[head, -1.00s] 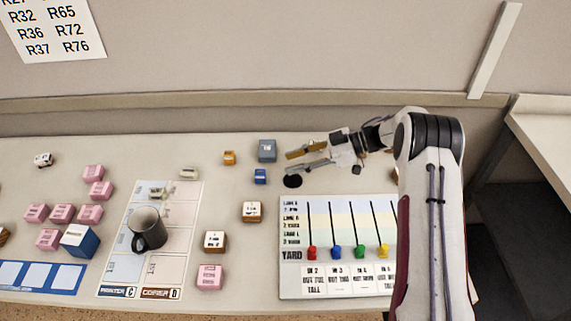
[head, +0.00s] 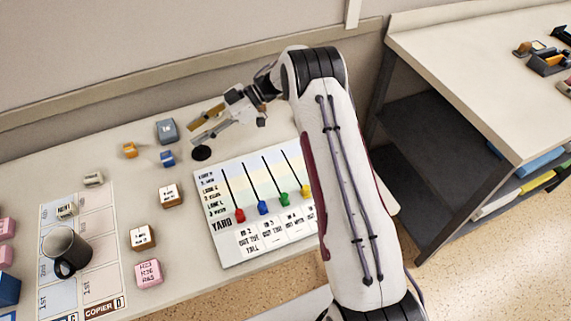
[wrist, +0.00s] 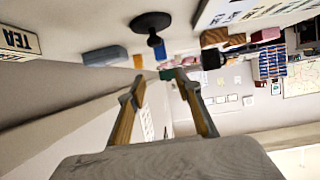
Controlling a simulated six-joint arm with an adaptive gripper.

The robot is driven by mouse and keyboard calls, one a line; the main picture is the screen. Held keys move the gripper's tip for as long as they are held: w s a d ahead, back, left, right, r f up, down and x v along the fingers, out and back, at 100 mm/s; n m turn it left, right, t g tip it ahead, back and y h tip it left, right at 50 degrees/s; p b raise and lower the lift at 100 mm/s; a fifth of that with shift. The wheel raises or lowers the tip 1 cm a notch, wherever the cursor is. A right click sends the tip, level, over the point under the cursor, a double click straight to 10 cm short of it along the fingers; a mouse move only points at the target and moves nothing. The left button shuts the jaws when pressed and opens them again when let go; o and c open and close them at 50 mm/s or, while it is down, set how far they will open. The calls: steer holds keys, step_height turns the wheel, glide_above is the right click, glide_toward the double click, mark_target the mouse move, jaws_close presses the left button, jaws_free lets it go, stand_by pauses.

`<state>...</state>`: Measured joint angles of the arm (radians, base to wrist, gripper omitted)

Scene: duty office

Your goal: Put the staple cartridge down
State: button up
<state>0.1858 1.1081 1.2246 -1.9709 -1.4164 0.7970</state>
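My gripper (head: 193,130) is above the table, just behind a black round-based object (head: 201,153). Its two fingers are spread apart, and in the wrist view (wrist: 160,82) I see no held object between them. I cannot identify the staple cartridge with certainty. Two small pale blocks are on the left: one (head: 93,179) stands at the top edge of a printed mat (head: 95,225), the other (head: 67,210) on its upper part. Their labels are too small to read. The black object also shows in the wrist view (wrist: 152,24), with a short post.
A grey-blue block (head: 166,131), an orange block (head: 130,150) and a blue block (head: 168,158) stand left of my gripper. A yard board (head: 235,180) with coloured pegs lies in front. A dark mug (head: 66,250) stands on the mat. A second desk (head: 470,50) is at right.

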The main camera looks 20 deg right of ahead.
steer(key=w+d+r+m+t+h, duration=0.2)
steer(key=w+r+t, duration=0.3)
steer(key=r, duration=0.6)
steer(key=w+d+r+m+t+h, duration=0.15)
steer(key=w+r+t, duration=0.4)
steer(key=r, duration=0.55)
steer(key=s+d+r+m+t+h, duration=0.2)
steer(key=s+d+r+m+h, duration=0.15)
steer(key=d+r, duration=0.2)
steer(key=s+d+r+m+t+h, duration=0.25)
steer(key=d+r+m+h, duration=0.2)
steer(key=r, duration=0.25)
steer(key=s+d+f+m+g+h, duration=0.1)
steer(key=s+d+m+g+h, duration=0.15)
steer(key=s, duration=0.75)
steer(key=s+d+m+g+h, duration=0.2)
steer(key=s+d, duration=0.1)
steer(key=s, duration=0.8)
steer(key=s+a+f+g+y, duration=0.1)
steer(key=s+a+f, duration=0.1)
steer(key=s, duration=0.6)
steer(key=s+a+f+m+g, duration=0.1)
steer(key=s+a+f+g, duration=0.1)
steer(key=s+f, duration=0.3)
steer(key=s+a+f+m+g+y, duration=0.1)
steer(key=s+f, duration=0.3)
steer(key=s, duration=0.7)
steer(key=shift+s+a+f+g+y, duration=0.2)
steer(key=shift+a+g+y, duration=0.1)
steer(key=shift+a+g, duration=0.3)
